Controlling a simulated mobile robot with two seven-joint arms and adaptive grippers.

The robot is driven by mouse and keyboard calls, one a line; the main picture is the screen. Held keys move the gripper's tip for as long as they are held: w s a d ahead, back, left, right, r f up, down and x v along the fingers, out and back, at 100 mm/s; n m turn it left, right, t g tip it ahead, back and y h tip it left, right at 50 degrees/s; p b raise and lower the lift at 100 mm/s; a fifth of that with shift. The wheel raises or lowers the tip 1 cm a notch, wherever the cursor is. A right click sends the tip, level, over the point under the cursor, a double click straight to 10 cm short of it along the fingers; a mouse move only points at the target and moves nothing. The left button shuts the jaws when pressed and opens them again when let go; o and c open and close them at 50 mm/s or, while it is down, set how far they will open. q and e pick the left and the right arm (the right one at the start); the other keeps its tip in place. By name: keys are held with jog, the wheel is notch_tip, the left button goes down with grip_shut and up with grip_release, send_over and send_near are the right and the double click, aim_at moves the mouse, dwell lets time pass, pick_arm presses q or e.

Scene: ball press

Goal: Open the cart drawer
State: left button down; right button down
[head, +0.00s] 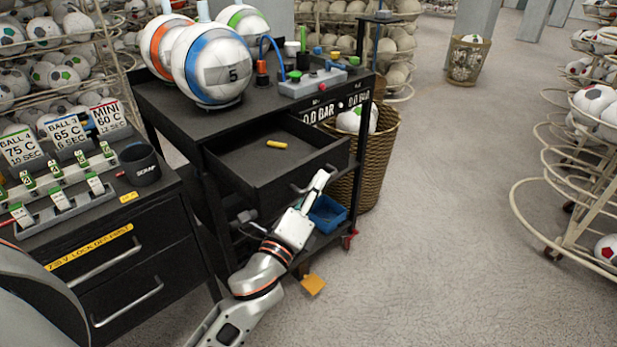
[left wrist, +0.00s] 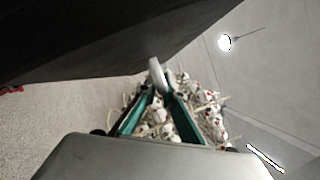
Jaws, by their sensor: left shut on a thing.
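The black cart (head: 183,103) stands in the middle left of the head view. Its top drawer (head: 262,186) is pulled out and shows a yellow object (head: 277,144) lying inside. My left gripper (head: 316,184) is at the drawer's front, shut on the drawer handle (head: 298,188). In the left wrist view the two teal-edged fingers (left wrist: 160,95) close around the light handle (left wrist: 156,72), with the dark drawer front (left wrist: 80,40) above. My right gripper is in neither view.
White balls (head: 212,68) and a gauge box (head: 313,82) stand on the cart top. A wicker basket (head: 376,160) is close behind the drawer. A black cabinet (head: 125,270) is at left. A wire ball rack (head: 560,190) is at right. The floor between (head: 450,230) is clear.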

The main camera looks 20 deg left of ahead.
pick_arm(q)
jog(key=shift+d, duration=0.1)
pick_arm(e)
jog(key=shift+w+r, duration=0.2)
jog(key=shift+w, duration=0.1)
pick_arm(q)
jog(key=c, duration=2.4)
grip_release()
jog(key=shift+c, duration=0.2)
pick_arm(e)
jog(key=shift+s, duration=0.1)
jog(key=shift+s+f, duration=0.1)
pick_arm(q)
jog(key=v, duration=1.2)
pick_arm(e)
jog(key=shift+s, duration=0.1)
pick_arm(q)
jog(key=shift+f, duration=0.1)
